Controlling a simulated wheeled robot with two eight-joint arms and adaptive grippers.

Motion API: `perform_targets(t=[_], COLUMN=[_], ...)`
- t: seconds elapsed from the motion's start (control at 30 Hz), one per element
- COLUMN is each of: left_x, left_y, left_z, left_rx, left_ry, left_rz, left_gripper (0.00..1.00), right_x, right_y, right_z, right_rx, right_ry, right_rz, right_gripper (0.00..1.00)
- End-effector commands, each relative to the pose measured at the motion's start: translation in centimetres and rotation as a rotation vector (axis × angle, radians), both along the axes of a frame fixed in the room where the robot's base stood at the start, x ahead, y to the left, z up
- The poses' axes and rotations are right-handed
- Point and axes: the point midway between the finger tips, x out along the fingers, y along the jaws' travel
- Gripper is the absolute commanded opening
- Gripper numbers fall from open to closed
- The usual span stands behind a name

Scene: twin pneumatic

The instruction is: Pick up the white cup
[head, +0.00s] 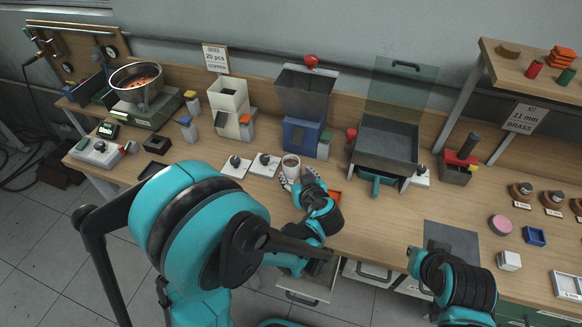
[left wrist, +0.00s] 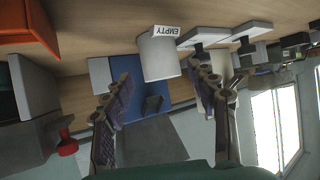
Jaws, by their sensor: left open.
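The white cup (head: 291,163) stands upright on the workbench, with a brownish inside in the head view. In the left wrist view the cup (left wrist: 158,60) appears upside down, with an "EMPTY" label at its base. My left gripper (head: 296,182) is open at the near side of the cup. In the left wrist view its two patterned fingers (left wrist: 165,78) are spread wide, with the cup ahead between their lines. The fingers are not closed on it. My right arm shows at the lower right of the head view, but its gripper cannot be made out.
Two white plates with dark knobs (head: 250,164) lie left of the cup. A blue-based grey hopper (head: 302,105) stands behind it. An orange tray (head: 334,197) is close on the right, partly hidden by my gripper. A grey mat (head: 450,236) lies farther right.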

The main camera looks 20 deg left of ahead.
Motion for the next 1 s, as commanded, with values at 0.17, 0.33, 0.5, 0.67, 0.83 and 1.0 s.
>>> perform_targets(t=[0.17, 0.33, 0.5, 0.67, 0.83, 1.0], left_x=[1.4, 2.4, 3.8, 5.3, 5.4, 5.4], left_y=[0.7, 1.3, 2.2, 3.2, 3.2, 3.2], left_z=[-1.1, -2.1, -4.1, -4.9, -4.7, -4.7], left_rx=[-0.001, 0.0, -0.003, -0.001, -0.001, -0.001], left_ry=[-0.012, -0.011, -0.01, -0.01, -0.01, -0.01], left_rz=[0.007, 0.006, 0.007, 0.006, 0.003, 0.003], left_gripper=[0.58, 0.58, 0.58, 0.58, 0.58, 0.27], right_x=[0.0, 0.0, 0.0, 0.0, 0.0, 0.0], right_y=[0.0, 0.0, 0.0, 0.0, 0.0, 0.0], right_z=[-0.7, -1.4, -2.9, -3.5, -3.4, -3.4], right_rx=[0.0, 0.0, 0.0, 0.0, 0.0, 0.0], right_ry=[0.0, 0.0, 0.0, 0.0, 0.0, 0.0], right_rz=[0.0, 0.0, 0.0, 0.0, 0.0, 0.0], right_gripper=[0.0, 0.0, 0.0, 0.0, 0.0, 0.0])
